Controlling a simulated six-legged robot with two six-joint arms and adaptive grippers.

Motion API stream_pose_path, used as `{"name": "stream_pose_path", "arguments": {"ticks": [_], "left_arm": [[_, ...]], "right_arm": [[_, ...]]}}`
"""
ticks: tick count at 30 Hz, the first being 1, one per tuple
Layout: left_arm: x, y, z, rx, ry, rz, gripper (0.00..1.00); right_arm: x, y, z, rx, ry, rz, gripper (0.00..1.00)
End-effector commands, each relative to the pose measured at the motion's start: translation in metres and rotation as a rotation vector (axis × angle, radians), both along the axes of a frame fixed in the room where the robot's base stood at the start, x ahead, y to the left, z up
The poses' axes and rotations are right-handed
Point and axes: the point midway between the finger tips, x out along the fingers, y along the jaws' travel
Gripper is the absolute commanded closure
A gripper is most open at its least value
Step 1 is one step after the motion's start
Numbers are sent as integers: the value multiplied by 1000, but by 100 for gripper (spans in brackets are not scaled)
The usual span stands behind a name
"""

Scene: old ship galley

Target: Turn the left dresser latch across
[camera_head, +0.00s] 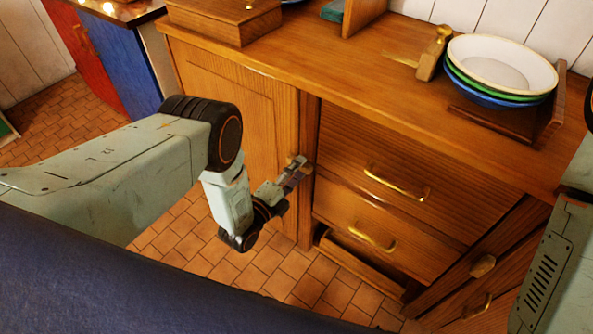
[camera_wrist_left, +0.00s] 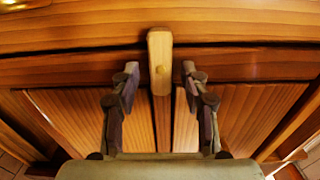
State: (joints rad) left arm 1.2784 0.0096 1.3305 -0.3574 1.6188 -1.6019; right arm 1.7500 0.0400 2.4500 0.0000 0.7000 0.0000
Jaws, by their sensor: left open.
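The left dresser latch (camera_wrist_left: 160,62) is a pale wooden bar with a round pin in its middle. It stands upright in the left wrist view, its lower end between my fingertips. My left gripper (camera_wrist_left: 160,80) is open, one finger on each side of the latch, with a visible gap to both. In the head view my left gripper (camera_head: 294,174) is at the right edge of the dresser's left door (camera_head: 240,115), and its fingers largely hide the latch there. My right gripper is out of view.
Drawers with brass handles (camera_head: 397,186) are right of the door. A blue cabinet side (camera_head: 120,65) stands at the left. The tiled floor below is clear.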

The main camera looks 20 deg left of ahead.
Motion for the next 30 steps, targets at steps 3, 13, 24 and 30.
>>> {"name": "stream_pose_path", "arguments": {"ticks": [3,13,24,30], "left_arm": [[0,0,0,0,-1,0,55],[-35,14,-1,-1,4,2,55],[-99,36,-1,0,3,1,55],[-112,41,0,0,0,0,55]], "right_arm": [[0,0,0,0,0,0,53],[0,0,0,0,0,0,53],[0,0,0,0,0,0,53],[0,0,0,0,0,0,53]]}}
